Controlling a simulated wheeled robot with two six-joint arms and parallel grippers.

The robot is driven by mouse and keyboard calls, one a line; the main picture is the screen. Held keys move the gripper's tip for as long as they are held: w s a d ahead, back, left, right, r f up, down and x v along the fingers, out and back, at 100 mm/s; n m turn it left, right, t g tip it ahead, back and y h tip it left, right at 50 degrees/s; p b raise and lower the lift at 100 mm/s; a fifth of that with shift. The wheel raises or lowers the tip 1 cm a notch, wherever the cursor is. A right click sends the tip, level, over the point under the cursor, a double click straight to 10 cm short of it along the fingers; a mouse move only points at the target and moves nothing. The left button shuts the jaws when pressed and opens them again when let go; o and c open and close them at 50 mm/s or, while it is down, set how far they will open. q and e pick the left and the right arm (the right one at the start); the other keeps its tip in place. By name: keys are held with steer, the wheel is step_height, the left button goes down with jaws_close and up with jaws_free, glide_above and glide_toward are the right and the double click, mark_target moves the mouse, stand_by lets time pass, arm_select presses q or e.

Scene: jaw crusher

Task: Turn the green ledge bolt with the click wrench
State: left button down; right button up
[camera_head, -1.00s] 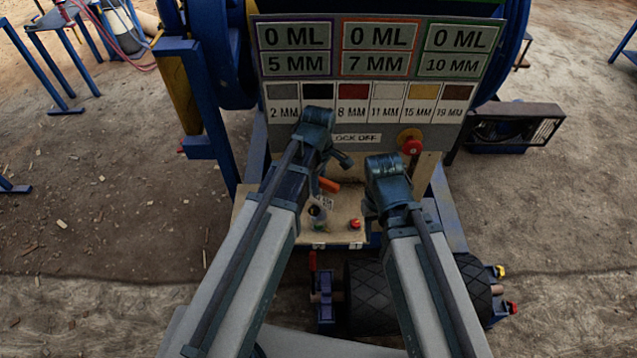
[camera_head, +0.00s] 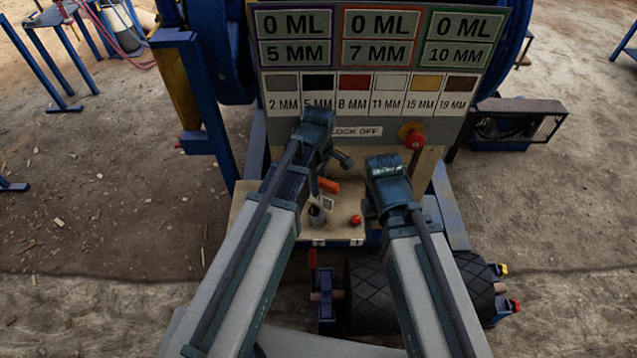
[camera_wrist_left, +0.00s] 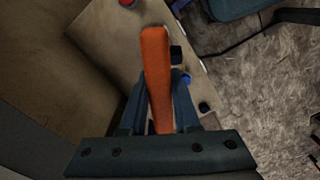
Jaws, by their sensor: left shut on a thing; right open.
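My left gripper (camera_head: 328,176) is shut on an orange handle (camera_head: 329,186), which I take to be the click wrench. In the left wrist view the gripper (camera_wrist_left: 160,100) has the orange handle (camera_wrist_left: 157,70) between its fingers, above the wooden ledge (camera_wrist_left: 105,35). The wrench's far end cannot be made out. My right gripper (camera_head: 372,208) is beside the ledge's right part, open; its fingers are mostly hidden by its wrist. No green bolt can be made out clearly; a small grey cylinder (camera_head: 317,215) stands on the ledge (camera_head: 335,232) just below the handle.
A red knob (camera_head: 355,220) sits on the ledge. Behind rises the sign panel (camera_head: 375,60) with a red button (camera_head: 414,140). A blue frame post (camera_head: 212,115) stands left. A black tyre (camera_head: 380,290) lies below the ledge. The ground at left is open.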

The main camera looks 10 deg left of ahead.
arm_select(q)
steer(key=shift+f+b, duration=0.6)
steer(key=shift+f, duration=0.15)
steer(key=shift+f+b, duration=0.3)
steer(key=shift+b, duration=0.05)
stand_by(0.5)
steer(key=m, duration=0.5)
steer(key=shift+m, duration=0.3)
steer(key=shift+m, duration=2.4)
steer(key=shift+n, duration=0.3)
